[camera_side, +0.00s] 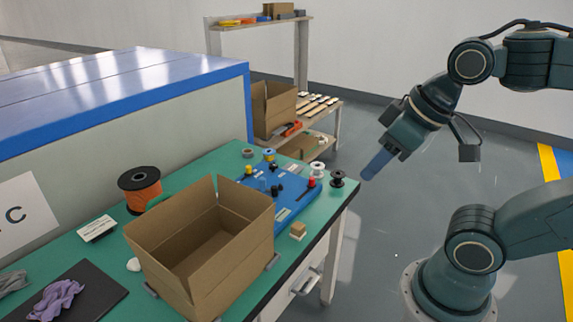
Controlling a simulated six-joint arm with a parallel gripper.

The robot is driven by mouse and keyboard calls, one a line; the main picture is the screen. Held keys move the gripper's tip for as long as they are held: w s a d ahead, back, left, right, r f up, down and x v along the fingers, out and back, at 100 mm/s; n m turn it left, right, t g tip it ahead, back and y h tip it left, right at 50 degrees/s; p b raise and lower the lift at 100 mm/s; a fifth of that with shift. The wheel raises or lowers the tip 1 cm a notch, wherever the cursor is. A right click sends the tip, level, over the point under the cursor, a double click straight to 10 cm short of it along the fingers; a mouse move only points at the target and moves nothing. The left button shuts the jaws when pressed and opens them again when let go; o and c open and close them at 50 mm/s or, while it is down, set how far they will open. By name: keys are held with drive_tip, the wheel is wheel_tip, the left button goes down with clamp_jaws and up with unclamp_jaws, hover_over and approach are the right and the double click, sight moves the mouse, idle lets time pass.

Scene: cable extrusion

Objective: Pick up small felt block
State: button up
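A small tan block (298,230), which looks like the felt block, sits on the green table near its right edge, just right of the open cardboard box. It has a lighter top and a darker lower part. My gripper (367,176) is in the air beyond the table's right edge, up and to the right of the block and well apart from it. Its blue fingers point down and left and appear close together from this side. I see nothing between them, but the angle does not show whether they are open or shut.
The open cardboard box (160,242) stands left of the block. A blue board (290,212) with small parts lies behind it. Black (337,179) and white (317,170) spools stand near the table's far right corner. An orange spool (140,188) is at the left. Floor right of the table is clear.

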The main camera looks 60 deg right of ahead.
drive_tip(key=o, duration=0.5)
